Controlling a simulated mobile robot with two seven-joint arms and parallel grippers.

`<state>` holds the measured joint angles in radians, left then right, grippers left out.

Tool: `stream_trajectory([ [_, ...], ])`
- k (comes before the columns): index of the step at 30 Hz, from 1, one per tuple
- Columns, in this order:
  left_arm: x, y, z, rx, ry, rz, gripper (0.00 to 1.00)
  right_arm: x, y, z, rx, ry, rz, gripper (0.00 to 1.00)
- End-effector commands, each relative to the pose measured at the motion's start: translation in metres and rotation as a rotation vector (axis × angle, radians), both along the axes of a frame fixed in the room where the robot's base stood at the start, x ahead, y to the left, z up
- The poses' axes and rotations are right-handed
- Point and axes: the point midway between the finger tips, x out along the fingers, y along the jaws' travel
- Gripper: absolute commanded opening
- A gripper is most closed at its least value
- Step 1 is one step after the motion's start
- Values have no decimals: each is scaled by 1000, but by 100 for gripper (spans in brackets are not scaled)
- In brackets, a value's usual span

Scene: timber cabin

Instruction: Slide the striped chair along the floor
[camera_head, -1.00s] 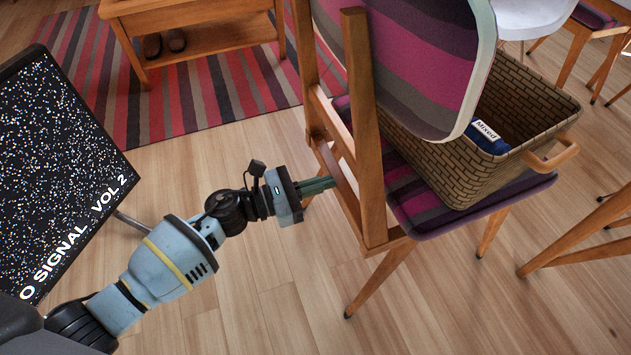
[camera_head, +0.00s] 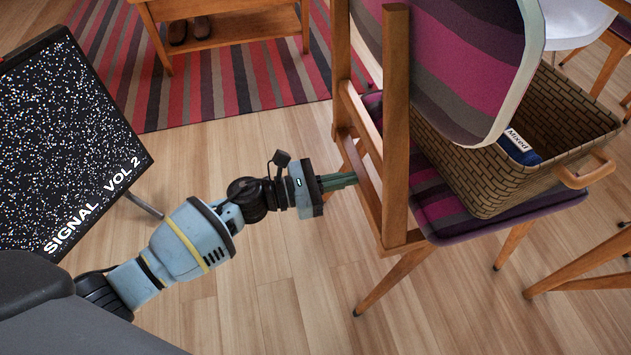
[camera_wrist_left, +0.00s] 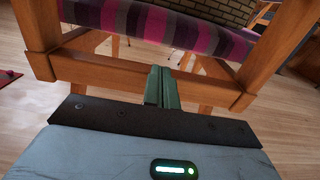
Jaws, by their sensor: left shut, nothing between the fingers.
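The striped chair (camera_head: 473,55) stands upright at the right of the head view, with a wooden frame and a purple, grey and black striped back and seat. Its back faces my left arm. My left gripper (camera_head: 353,179) is shut and empty. Its fingertips are at the wooden rail low on the back of the chair. In the left wrist view the shut green fingers (camera_wrist_left: 162,88) overlap this rail (camera_wrist_left: 205,91), below the striped seat edge (camera_wrist_left: 170,25). I cannot tell for sure whether they touch it. My right gripper is not in view.
A wicker basket (camera_head: 490,180) with a blue item labelled "Mixed" (camera_head: 521,146) sits on the chair seat. A striped rug (camera_head: 240,85) and wooden bench (camera_head: 225,25) lie behind. Bare floor (camera_head: 270,310) is open in front.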

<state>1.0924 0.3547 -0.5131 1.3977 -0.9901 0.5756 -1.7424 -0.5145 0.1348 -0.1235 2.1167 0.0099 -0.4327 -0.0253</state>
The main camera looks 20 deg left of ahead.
Motion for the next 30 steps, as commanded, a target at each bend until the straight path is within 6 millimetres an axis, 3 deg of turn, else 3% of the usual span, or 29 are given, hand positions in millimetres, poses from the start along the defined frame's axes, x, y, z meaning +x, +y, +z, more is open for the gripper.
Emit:
stream_trajectory([
  [13,-3,2,1,-3,-1,-3,0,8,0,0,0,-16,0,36],
  [30,-44,63,-1,2,1,0,0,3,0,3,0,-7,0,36],
])
